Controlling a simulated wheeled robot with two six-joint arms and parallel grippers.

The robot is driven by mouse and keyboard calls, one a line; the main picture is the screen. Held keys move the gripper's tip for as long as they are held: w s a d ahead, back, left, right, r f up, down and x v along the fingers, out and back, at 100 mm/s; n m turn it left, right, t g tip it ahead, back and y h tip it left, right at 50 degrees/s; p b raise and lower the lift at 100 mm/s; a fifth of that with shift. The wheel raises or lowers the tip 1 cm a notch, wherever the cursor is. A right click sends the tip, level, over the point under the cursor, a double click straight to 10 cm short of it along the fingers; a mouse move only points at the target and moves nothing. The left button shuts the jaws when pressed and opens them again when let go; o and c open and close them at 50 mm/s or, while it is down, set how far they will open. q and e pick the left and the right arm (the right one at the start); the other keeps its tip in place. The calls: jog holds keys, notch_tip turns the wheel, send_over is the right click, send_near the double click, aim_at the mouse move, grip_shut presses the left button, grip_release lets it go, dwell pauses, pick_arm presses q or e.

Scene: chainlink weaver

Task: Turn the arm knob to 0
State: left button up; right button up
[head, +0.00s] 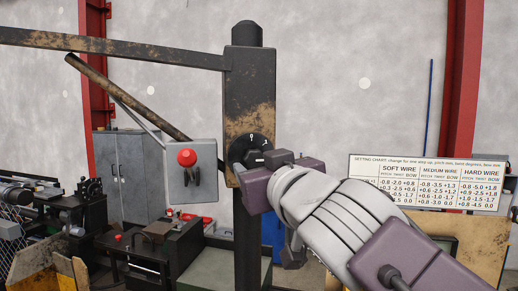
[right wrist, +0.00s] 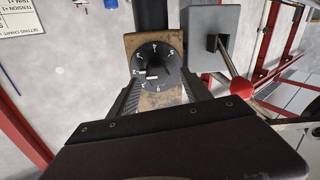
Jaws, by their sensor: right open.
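The arm knob (head: 255,143) is a round black dial with white marks on the worn, rusty face of the dark post. In the right wrist view the dial (right wrist: 152,60) faces me, with white marks around its rim; the small numerals and the exact setting are hard to read. My right gripper (head: 238,170) is at the lower part of the knob in the head view and covers part of it. In the right wrist view its two fingers (right wrist: 160,92) are apart, below and to either side of the dial, with nothing held between them. My left gripper is out of view.
A dark bar (head: 120,46) runs left from the post top. A setting chart (head: 428,182) stands right.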

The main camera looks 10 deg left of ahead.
aim_at(256, 161)
jog(key=shift+w+a+r+p, duration=0.2)
jog(key=shift+w, duration=0.25)
jog(key=shift+w+a+r+p, duration=0.15)
jog(key=shift+w+a+p, duration=0.05)
jog(key=shift+w, duration=0.45)
jog(key=shift+d+p, duration=0.2)
jog(key=shift+p, duration=0.2)
jog(key=shift+w+a+f, duration=0.1)
jog(key=shift+f, duration=0.05)
jog(key=shift+w+a, duration=0.15)
jog(key=c, duration=0.3)
jog(key=shift+w+a, duration=0.1)
jog(key=shift+a, duration=0.05)
jog(key=c, duration=0.5)
grip_shut()
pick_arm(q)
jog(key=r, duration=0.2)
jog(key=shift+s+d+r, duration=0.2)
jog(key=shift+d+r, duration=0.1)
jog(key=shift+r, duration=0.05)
